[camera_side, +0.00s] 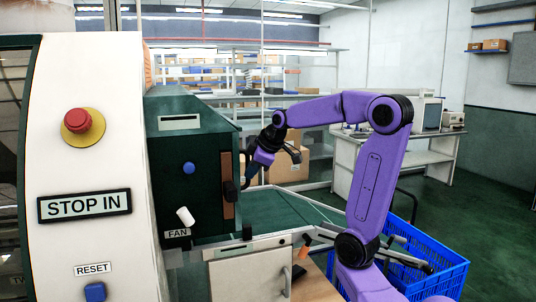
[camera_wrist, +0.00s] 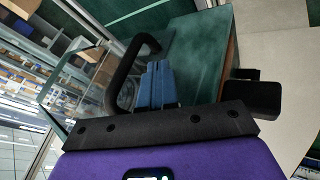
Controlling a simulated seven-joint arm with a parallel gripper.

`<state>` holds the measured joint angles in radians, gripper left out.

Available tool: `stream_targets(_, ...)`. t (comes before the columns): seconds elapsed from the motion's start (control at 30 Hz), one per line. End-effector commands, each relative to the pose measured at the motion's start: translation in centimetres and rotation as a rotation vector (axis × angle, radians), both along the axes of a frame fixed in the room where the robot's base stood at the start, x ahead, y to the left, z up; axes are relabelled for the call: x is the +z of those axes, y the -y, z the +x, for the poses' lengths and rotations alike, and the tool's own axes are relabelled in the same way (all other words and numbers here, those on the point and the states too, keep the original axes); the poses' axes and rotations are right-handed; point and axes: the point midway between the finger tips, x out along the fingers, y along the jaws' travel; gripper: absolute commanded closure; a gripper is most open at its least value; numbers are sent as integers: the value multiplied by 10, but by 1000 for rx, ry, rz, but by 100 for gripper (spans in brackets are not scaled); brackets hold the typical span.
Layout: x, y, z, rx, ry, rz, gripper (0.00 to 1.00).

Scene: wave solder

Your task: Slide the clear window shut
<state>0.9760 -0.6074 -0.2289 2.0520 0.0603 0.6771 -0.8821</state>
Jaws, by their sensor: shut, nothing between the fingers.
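The clear window (camera_wrist: 75,85) shows in the wrist view as a see-through pane at the left, with shelves visible through it. A black curved bar handle (camera_wrist: 128,72) stands at the pane, just left of my fingers. My gripper (camera_wrist: 157,66) has its blue fingers together and empty, beside the handle; I cannot tell whether they touch it. In the side view my gripper (camera_side: 248,176) is at the right end of the dark green machine housing (camera_side: 180,145). The pane is hard to make out there, and the fingertips are small and partly lost against the dark handle area.
A black block (camera_wrist: 252,97) sticks out from the housing's edge, right of my fingers; it also shows in the side view (camera_side: 230,191). A cream panel with a red stop button (camera_side: 78,121) stands at the left. A blue crate (camera_side: 432,262) stands below my arm.

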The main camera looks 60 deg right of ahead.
Motion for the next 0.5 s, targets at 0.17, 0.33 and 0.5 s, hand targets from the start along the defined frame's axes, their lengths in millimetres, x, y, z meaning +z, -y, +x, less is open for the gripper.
stream_targets(0.17, 24, -12, -21, -1, 5, 0, 100)
stream_targets(0.33, 51, -18, -41, 0, 2, 1, 100)
stream_targets(0.5, 70, -23, -55, 0, 0, 2, 100)
